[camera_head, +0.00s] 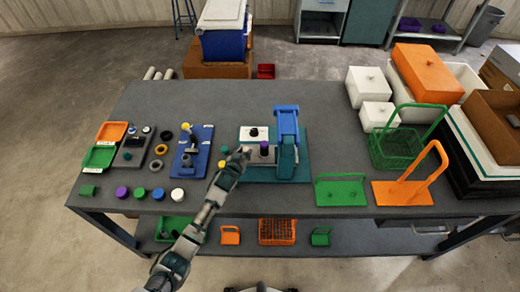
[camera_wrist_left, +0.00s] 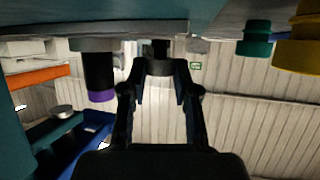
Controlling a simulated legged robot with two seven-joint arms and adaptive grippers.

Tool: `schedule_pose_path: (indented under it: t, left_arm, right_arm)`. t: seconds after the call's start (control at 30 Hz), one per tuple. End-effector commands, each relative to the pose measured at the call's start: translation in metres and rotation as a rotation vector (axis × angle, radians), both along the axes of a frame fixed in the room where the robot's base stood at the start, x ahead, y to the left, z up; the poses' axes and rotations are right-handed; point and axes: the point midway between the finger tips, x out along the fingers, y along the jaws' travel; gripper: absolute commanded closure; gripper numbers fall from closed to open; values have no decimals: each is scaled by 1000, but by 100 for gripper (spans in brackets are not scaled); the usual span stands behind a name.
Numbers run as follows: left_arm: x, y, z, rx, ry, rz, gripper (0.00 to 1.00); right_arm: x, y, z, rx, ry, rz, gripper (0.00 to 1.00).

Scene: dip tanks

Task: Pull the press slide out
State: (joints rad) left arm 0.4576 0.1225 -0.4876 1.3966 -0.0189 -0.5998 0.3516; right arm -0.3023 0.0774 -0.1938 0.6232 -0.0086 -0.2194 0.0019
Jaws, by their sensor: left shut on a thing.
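The blue press (camera_head: 286,135) stands on a teal base plate (camera_head: 298,171) near the middle of the table. Its grey press slide (camera_head: 256,160) sticks out to the left of the press, with a dark, purple-topped piece (camera_head: 264,148) standing on it. My left gripper (camera_head: 243,153) is at the slide's left end and shut on it. In the left wrist view, which is upside down, the fingertips (camera_wrist_left: 160,68) close around a dark part at the slide's end. The purple-topped piece (camera_wrist_left: 101,80) shows beside them. The right gripper is out of view.
A white block with a dark knob (camera_head: 254,133) sits just behind the slide. A blue fixture board (camera_head: 198,140) stands to the left, with a strip of bare table between. Coloured caps (camera_head: 158,194) lie along the front edge. Green and orange handled racks (camera_head: 340,190) stand at the right.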

Motion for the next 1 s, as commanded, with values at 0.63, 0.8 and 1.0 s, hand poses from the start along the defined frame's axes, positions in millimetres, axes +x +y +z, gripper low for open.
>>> schedule_pose_path:
  t: [0.63, 0.8, 1.0]
  left_arm:
    - [1, 33, 1, 0, -3, 3, 45]
    - [0, 32, 1, 0, -3, 1, 45]
    - [-4, 31, 2, -1, -3, 0, 45]
  right_arm:
    - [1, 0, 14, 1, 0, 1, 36]
    - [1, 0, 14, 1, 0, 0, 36]
    - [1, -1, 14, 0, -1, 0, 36]
